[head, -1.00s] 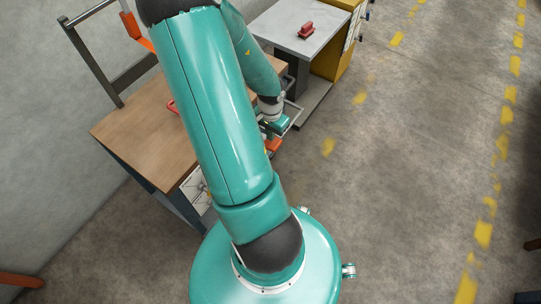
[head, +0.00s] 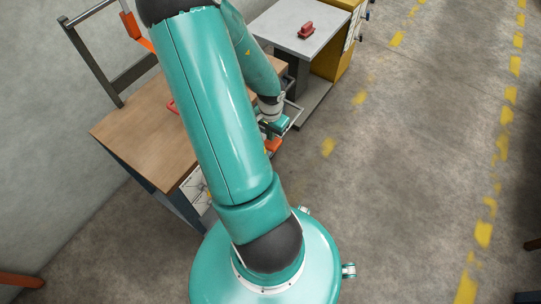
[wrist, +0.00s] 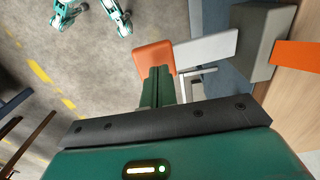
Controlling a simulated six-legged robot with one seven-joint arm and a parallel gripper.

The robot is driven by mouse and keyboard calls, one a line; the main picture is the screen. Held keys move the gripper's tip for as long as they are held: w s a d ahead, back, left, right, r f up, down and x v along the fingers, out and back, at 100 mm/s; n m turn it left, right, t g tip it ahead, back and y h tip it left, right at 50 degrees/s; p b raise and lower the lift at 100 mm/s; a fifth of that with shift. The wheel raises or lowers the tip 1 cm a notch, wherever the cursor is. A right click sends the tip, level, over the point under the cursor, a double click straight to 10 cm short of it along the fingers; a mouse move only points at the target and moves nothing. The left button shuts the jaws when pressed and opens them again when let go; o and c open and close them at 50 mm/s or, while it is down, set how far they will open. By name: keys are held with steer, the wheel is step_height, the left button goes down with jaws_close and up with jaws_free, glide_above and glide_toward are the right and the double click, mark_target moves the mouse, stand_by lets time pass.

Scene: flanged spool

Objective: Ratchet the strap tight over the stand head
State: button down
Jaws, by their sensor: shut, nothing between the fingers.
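In the wrist view, a ratchet has a grey housing (wrist: 262,42), a flat silver lever (wrist: 207,47) and an orange grip (wrist: 153,56) at the lever's end. An orange strap (wrist: 298,56) runs from the housing over the wooden bench top. My gripper (wrist: 157,78) is shut and empty, its dark green fingertips overlapping the near edge of the orange grip; I cannot tell whether they touch. In the head view my gripper (head: 275,127) is beyond the bench's right edge, just above the orange grip (head: 273,146). My arm hides the stand head and most of the ratchet.
The wooden bench (head: 140,140) is left of my arm, with a dark frame (head: 92,58) behind it. A grey table (head: 292,40) with a red object (head: 305,30) stands beyond. Open concrete floor (head: 410,170) lies to the right.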

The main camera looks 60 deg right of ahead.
mark_target(271, 146)
stand_by(0.4)
step_height(271, 146, down, 7)
steer(key=shift+f, duration=0.1)
steer(key=shift+r, duration=3.6)
steer(key=shift+w, duration=0.1)
